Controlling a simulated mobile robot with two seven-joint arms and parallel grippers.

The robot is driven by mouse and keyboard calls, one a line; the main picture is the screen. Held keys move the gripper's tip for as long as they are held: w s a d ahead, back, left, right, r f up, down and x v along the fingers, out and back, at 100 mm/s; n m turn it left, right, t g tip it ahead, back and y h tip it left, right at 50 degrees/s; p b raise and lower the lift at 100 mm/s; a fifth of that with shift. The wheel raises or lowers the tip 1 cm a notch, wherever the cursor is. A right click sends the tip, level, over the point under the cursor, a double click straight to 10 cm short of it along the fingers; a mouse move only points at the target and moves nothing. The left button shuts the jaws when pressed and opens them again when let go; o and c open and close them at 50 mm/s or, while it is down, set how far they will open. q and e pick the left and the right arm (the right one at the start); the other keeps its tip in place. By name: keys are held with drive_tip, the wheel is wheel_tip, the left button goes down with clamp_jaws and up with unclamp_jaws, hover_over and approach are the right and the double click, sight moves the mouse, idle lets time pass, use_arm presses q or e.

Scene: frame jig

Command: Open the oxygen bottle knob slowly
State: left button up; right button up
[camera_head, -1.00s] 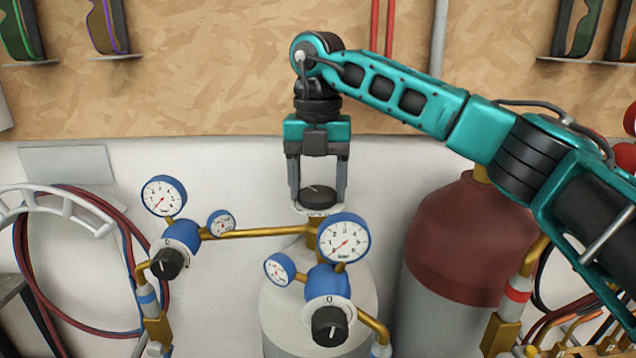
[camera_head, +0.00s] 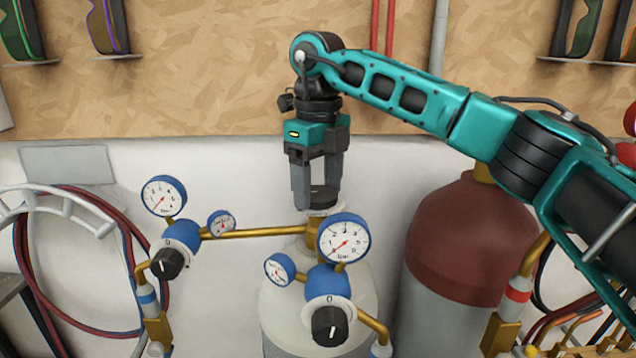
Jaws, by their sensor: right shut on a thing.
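The black oxygen bottle knob (camera_head: 323,196) sits on top of the valve of the white bottle (camera_head: 275,310) in the middle. My right gripper (camera_head: 319,192) points straight down from above, with its fingers on either side of the knob, shut on it. The fingers hide part of the knob. My left gripper is not in view.
Blue-rimmed gauges (camera_head: 343,237) and a black regulator knob (camera_head: 330,326) stand in front of the bottle. A second regulator (camera_head: 180,240) is at the left, joined by a brass pipe (camera_head: 262,233). A dark red bottle (camera_head: 465,240) stands close on the right.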

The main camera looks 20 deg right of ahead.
sight(318, 192)
drive_tip(key=n, duration=0.4)
drive_tip(key=shift+n, duration=0.3)
drive_tip(key=n, duration=0.9)
drive_tip(key=shift+n, duration=2.3)
drive_tip(key=o, duration=1.1)
drive_tip(key=shift+c, duration=0.2)
wheel_tip(318, 192, up, 13)
